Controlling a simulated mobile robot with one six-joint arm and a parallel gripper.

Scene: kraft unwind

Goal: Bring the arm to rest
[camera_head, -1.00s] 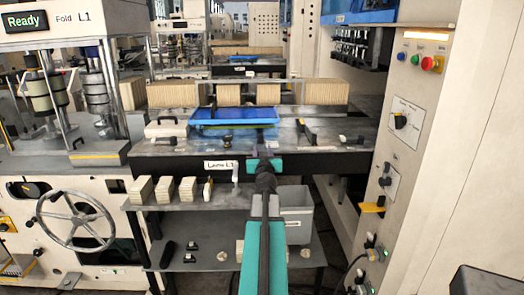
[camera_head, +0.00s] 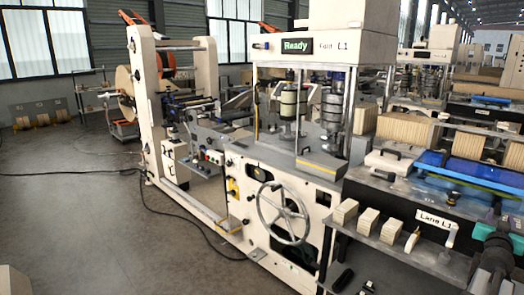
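My arm shows only at the lower right edge of the head view, as a dark wrist with teal parts, in front of the Lane L1 bench (camera_head: 395,228). My gripper (camera_head: 498,240) is at the far end of it, small and partly cut off by the frame edge. Its fingers cannot be made out, so I cannot tell whether it is open or shut. No held object can be made out.
The folding machine (camera_head: 290,190) with a handwheel (camera_head: 283,213) and a Ready display fills the middle. A blue tray (camera_head: 475,172) and several carton stacks lie right. A large paper roll (camera_head: 125,92) stands at the back left. Cables (camera_head: 190,212) cross otherwise open floor at left.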

